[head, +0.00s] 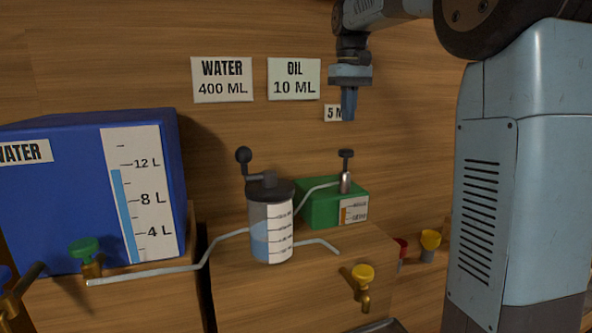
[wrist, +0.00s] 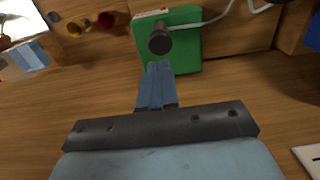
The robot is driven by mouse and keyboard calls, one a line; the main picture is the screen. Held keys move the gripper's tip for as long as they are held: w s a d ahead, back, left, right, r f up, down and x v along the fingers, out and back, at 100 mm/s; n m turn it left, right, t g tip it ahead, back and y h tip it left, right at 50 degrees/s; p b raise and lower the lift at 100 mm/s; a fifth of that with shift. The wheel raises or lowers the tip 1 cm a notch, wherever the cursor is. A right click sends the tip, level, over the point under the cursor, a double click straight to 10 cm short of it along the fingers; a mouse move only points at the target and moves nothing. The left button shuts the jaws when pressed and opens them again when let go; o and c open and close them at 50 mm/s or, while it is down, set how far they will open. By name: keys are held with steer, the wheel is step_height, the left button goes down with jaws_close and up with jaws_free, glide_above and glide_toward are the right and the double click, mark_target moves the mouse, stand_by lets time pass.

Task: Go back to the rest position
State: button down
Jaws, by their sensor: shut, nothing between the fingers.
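My gripper (head: 348,108) hangs pointing down in front of the wooden wall, above and near the green box (head: 319,213). Its fingers are shut with nothing between them. In the wrist view my gripper (wrist: 158,68) shows its closed fingers, and the green box (wrist: 185,50) with a dark knob (wrist: 159,40) lies beyond the fingertips. I cannot tell from these views how far the fingertips are from the knob. In the head view the knob (head: 346,153) stands upright on a metal stem above the box.
A clear graduated vessel (head: 270,230) with a dark lid and crank stands left of the green box. A blue water tank (head: 90,200) with a green tap (head: 84,247) is at left. A yellow tap (head: 363,275) sits on the front. Wall labels (head: 222,79) hang behind.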

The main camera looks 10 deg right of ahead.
steer(key=s+f+t, duration=0.2)
steer(key=s+f, duration=0.3)
steer(key=s, duration=0.4)
steer(key=s+f+m+t, duration=0.1)
steer(key=s+f, duration=0.5)
steer(key=s, duration=0.4)
steer(key=s+f+m+t, duration=0.1)
steer(key=s+f+t, duration=0.1)
steer(key=s+f, duration=0.4)
steer(key=s, duration=0.3)
steer(key=shift+s+d+f+t, duration=0.15)
steer(key=shift+s+f+t, duration=0.15)
steer(key=shift+s, duration=0.1)
